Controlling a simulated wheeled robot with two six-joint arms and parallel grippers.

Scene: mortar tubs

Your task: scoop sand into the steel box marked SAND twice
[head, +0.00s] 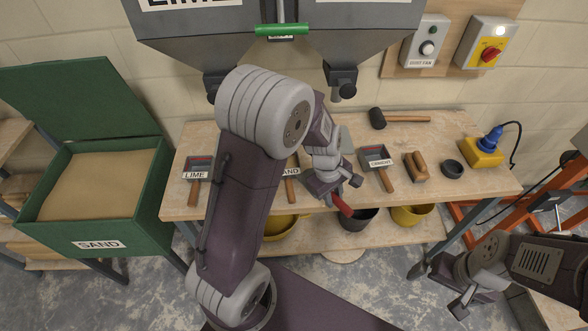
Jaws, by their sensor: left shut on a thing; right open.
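The green bin marked SAND (98,244) stands at the left with its lid (78,98) raised, and sand (95,185) fills it. The steel box marked SAND (289,171) lies on the bench with its wooden handle (290,191) toward me. My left arm covers part of it, so I cannot see its contents. My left gripper (335,188) is right of this box, shut on a tool with a red handle (342,205). The rest of that tool is mostly hidden. My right gripper (468,300) is open and empty at the lower right, away from the bench.
Boxes marked LIME (197,167) and CEMENT (376,158), a mallet (400,118), a brush (416,167), a dark cup (453,168) and a yellow device (482,153) occupy the bench (240,143). Grey hoppers (280,35) hang above. Buckets (411,215) stand below.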

